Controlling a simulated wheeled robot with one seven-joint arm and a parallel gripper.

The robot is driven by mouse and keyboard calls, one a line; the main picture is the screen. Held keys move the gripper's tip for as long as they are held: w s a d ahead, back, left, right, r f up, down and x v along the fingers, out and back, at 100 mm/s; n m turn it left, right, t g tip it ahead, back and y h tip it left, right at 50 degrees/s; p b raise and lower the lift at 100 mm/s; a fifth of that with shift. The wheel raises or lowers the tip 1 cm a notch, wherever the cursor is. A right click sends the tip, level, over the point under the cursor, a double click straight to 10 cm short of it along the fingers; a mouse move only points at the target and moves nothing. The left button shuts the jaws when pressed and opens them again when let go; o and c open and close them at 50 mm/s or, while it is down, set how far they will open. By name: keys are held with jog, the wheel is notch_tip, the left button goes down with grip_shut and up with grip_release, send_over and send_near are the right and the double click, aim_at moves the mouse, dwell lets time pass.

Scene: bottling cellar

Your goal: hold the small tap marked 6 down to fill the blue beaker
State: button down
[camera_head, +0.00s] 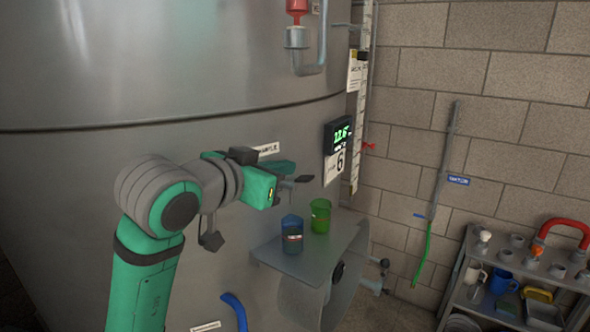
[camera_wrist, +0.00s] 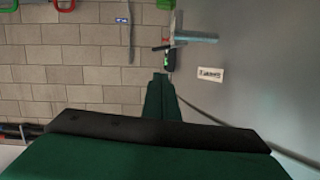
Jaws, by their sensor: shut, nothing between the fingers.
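The blue beaker (camera_head: 292,240) stands upright on a grey shelf (camera_head: 290,262) fixed to the steel tank. A dark band or label crosses its front; its fill level is unclear. The plate marked 6 (camera_head: 338,163) hangs on the tank under a green-lit display (camera_head: 339,133). My gripper (camera_head: 303,179) is shut and empty, in the air above the blue beaker and left of the plate. In the wrist view its closed fingers (camera_wrist: 163,80) point up the picture. I cannot make out the small tap for certain; my gripper may cover it in the head view.
A green beaker (camera_head: 320,218) stands right behind the blue one on the shelf. A white label (camera_head: 267,149) on the tank lies close to my gripper and also shows in the wrist view (camera_wrist: 209,74). A cluttered rack (camera_head: 462,296) stands at the lower right, by the brick wall.

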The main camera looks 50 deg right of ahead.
jog(key=shift+v, duration=1.85)
